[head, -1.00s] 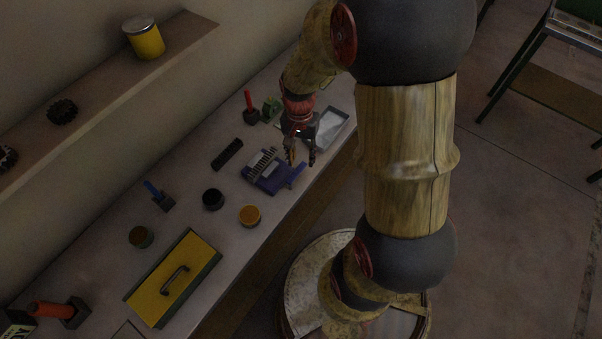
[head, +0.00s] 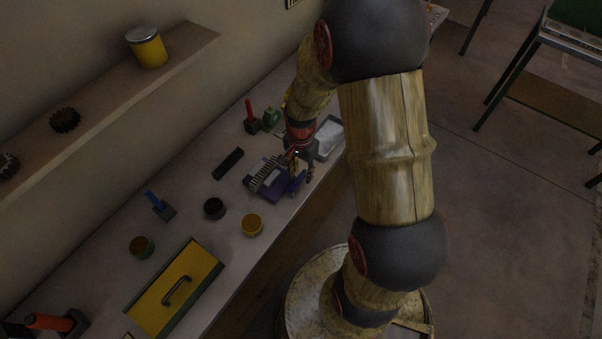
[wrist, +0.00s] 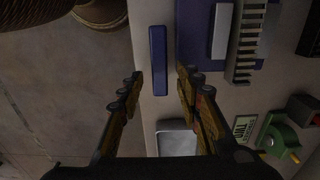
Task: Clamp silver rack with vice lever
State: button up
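The blue vice (head: 262,190) sits on the bench, and part of it also shows in the wrist view (wrist: 204,58). The toothed silver rack (wrist: 246,42) lies on it beside a plain grey block (wrist: 221,30); the rack also shows in the head view (head: 264,173). The blue vice lever (wrist: 159,60) is a straight bar on the vice's bench-edge side. My gripper (wrist: 162,76) is open. In the wrist view the lever lies between its fingers with a gap on each side, and I cannot tell the depth between them. In the head view my gripper partly hides the lever.
A grey tray (head: 329,136), a green part (head: 271,118) and a red-handled tool (head: 249,108) stand beyond the vice. The bench edge drops off to the right.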

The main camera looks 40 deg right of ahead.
jog(key=shift+f, duration=0.35)
jog(key=shift+c, duration=0.4)
jog(key=c, duration=0.7)
grip_shut()
